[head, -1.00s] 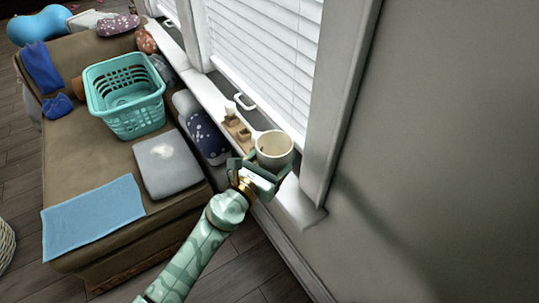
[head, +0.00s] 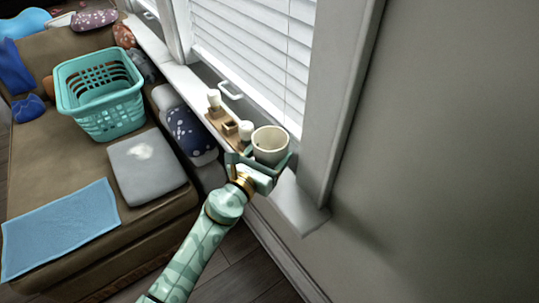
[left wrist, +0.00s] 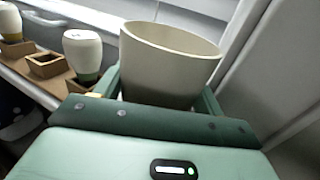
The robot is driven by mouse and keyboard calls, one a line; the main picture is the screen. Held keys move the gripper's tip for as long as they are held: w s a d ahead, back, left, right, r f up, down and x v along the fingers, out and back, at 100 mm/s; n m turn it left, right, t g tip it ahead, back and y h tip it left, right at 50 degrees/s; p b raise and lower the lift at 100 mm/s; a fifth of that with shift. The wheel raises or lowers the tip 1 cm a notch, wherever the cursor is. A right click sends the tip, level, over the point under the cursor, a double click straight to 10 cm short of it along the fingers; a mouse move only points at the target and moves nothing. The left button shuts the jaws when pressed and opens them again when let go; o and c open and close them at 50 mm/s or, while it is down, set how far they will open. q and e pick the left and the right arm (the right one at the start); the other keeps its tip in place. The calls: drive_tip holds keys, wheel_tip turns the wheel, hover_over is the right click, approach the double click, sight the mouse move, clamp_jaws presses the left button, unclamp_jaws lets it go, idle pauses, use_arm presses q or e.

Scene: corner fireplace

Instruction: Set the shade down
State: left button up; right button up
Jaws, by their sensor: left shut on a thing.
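The shade (head: 270,145) is a cream, cup-shaped piece, open at the top. My left gripper (head: 263,167) is shut on it, with a green finger on either side. The shade is near the right end of the window sill (head: 293,205), roughly upright. It fills the middle of the left wrist view (left wrist: 168,68), leaning a little there. Its underside is hidden by the gripper, so I cannot tell whether it touches the sill. My right gripper is not in view.
A wooden holder (head: 222,123) with white-topped pieces stands on the sill, left of the shade. The window frame (head: 335,100) rises close on the right. Below are a brown couch (head: 65,143), a teal basket (head: 103,100), a grey cushion (head: 146,165) and a blue cloth (head: 60,230).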

use_arm(q)
drive_tip(key=shift+r, duration=0.2)
drive_tip(key=shift+f, duration=0.3)
drive_tip(key=o, duration=1)
drive_tip(key=shift+r, duration=0.1)
drive_tip(key=shift+o, duration=0.2)
drive_tip(key=shift+r, duration=0.25)
drive_tip(key=p+v, duration=0.2)
drive_tip(key=v, duration=1)
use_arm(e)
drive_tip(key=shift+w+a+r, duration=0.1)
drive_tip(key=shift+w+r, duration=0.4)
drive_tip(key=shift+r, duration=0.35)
use_arm(q)
drive_tip(key=shift+s+f, duration=0.1)
drive_tip(key=shift+s, duration=0.05)
